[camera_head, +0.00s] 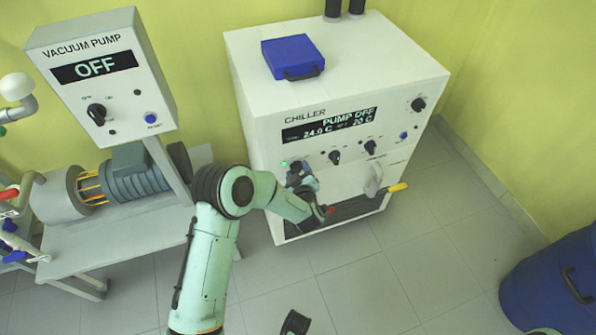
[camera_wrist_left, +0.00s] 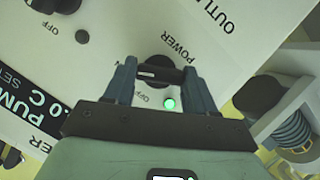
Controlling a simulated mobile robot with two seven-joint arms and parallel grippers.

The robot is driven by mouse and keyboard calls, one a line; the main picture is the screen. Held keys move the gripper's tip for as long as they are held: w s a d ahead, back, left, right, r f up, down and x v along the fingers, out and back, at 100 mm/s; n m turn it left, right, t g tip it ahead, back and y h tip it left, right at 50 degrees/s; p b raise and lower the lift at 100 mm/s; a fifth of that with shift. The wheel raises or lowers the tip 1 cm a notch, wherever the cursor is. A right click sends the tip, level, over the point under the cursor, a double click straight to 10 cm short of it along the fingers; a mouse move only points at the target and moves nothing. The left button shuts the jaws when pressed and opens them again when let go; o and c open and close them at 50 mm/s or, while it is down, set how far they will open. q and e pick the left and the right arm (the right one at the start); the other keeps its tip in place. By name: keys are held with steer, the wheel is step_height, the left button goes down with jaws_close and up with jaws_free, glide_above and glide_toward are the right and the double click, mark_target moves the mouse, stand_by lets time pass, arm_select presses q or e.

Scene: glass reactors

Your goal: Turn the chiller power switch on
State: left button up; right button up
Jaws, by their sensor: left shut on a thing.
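The white chiller (camera_head: 262,115) stands in the middle of the head view. Its display (camera_head: 331,125) is lit and reads PUMP OFF, with 24.0 C and 20 C. In the left wrist view, the black power switch knob (camera_wrist_left: 160,70) sits under the POWER label, with OFF printed near it. My left gripper (camera_head: 299,172) is at the lower left of the chiller's front. In the left wrist view its two fingers (camera_wrist_left: 160,76) are shut on the knob, one on each side. A green light (camera_wrist_left: 170,103) glows beside the knob. In the head view the knob is hidden behind the gripper.
A blue case (camera_head: 292,56) lies on the chiller. Other knobs (camera_head: 334,157) and a yellow-tipped valve handle (camera_head: 397,187) are on its front. The vacuum pump panel (camera_head: 130,85), reading OFF, stands at left. A blue drum (camera_head: 553,280) is at right; the floor between is clear.

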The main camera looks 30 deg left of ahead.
stand_by(0.5)
arm_select(q)
steer(key=o, duration=1)
steer(key=shift+o, duration=0.2)
steer(key=p+v, duration=0.1)
steer(key=v, duration=1.2)
steer(key=shift+s+r, duration=0.15)
steer(key=shift+d, duration=0.1)
